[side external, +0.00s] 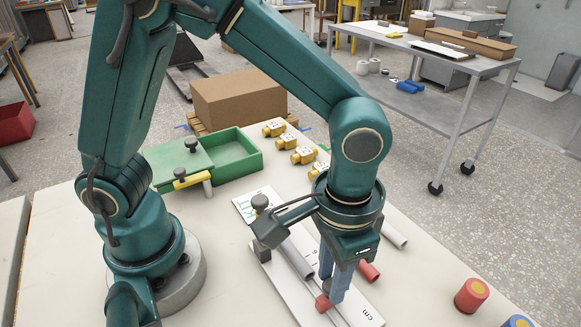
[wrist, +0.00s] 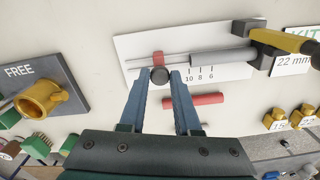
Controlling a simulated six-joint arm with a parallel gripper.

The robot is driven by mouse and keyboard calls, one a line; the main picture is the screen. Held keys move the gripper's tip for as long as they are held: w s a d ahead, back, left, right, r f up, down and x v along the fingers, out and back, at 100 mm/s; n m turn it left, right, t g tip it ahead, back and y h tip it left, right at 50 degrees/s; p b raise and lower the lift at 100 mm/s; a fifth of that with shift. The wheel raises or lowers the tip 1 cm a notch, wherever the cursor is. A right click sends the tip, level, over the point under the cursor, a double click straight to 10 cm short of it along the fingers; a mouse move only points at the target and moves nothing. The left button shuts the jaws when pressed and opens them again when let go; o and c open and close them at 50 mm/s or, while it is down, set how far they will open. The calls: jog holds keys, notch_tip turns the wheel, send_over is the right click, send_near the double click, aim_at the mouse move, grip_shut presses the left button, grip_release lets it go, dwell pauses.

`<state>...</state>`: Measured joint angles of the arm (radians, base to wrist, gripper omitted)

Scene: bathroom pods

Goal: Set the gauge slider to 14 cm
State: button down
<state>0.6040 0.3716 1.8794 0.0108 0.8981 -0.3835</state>
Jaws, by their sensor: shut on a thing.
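The gauge is a white board (wrist: 130,47) with a thin rail and a printed scale; it also shows in the side external view (side external: 358,303). The red slider (wrist: 158,57) has a dark round knob (wrist: 159,76) and sits on the rail; in the side view the red slider (side external: 322,303) is at the board's near end. My gripper (wrist: 161,77) has its blue fingers around the knob. In the wrist view the marks 10, 8 and 6 show right of the slider. Higher marks are hidden behind the fingers, so the exact reading cannot be read.
A grey tube (wrist: 222,57) lies along the rail toward a dark end block (wrist: 249,34). A loose red tube (wrist: 193,99) lies beside the board. A green tray (side external: 240,166) and several yellow fittings (side external: 302,155) stand farther back.

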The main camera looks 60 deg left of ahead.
jog(key=shift+d+r, duration=0.1)
jog(key=shift+d, duration=0.2)
jog(key=c, duration=0.6)
grip_release()
jog(key=shift+a, duration=0.1)
jog(key=shift+r, duration=2.55)
